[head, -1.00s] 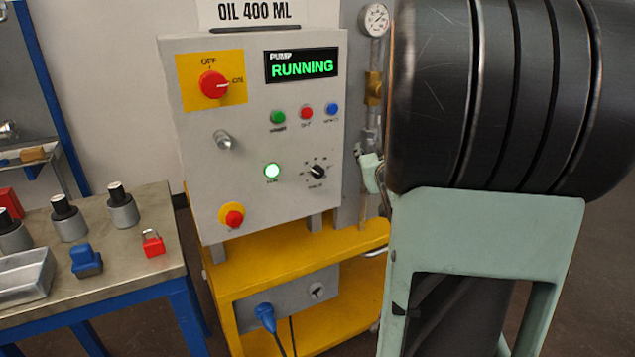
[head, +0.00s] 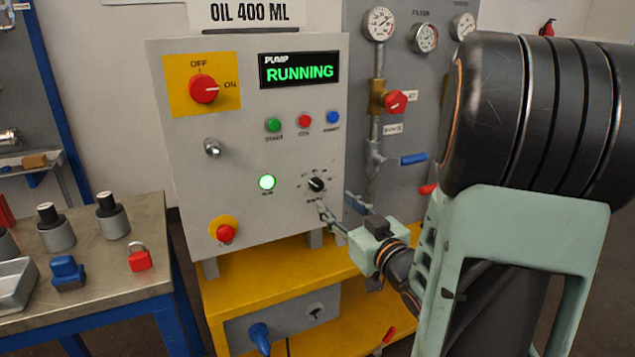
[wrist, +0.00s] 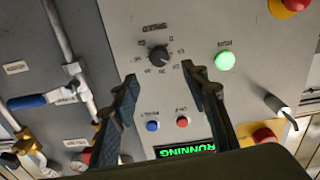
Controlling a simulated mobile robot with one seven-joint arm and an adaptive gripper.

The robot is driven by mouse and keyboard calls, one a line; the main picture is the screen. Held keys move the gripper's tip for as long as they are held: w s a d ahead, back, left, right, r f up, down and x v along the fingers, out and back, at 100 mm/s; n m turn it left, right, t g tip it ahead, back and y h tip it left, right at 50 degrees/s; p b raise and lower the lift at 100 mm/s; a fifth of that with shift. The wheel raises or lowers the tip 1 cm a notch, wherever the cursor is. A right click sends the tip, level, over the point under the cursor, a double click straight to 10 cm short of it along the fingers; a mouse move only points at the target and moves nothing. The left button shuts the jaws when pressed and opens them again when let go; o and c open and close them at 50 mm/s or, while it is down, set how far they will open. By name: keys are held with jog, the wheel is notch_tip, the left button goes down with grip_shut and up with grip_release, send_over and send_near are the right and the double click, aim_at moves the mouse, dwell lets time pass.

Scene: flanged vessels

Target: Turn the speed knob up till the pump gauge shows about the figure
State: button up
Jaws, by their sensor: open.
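The black speed knob (head: 317,184) sits low on the right of the grey control panel, with a ring of marks around it. My gripper (head: 337,203) is open and empty, its fingers pointing at the panel just below and right of the knob. In the wrist view the knob (wrist: 157,54) lies ahead, between the lines of the two spread fingers (wrist: 159,71); I cannot tell whether they touch it. The round gauges, such as the left one (head: 380,24), show on the back board, too small to read; I cannot tell which is the pump gauge.
The display (head: 299,69) reads PUMP RUNNING and the green lamp (head: 267,182) is lit. The red main switch (head: 204,89) points to ON. A red stop button (head: 224,232) is lower left. A blue-handled valve (head: 413,158) is right of the panel.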

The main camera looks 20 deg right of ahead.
aim_at(319, 187)
jog(key=w, duration=0.9)
jog(key=shift+a+b, duration=0.15)
jog(key=shift+b, duration=0.2)
grip_shut()
jog(key=shift+m+p, duration=0.65)
jog(key=shift+m, duration=1.05)
grip_release()
jog(key=shift+s, duration=0.2)
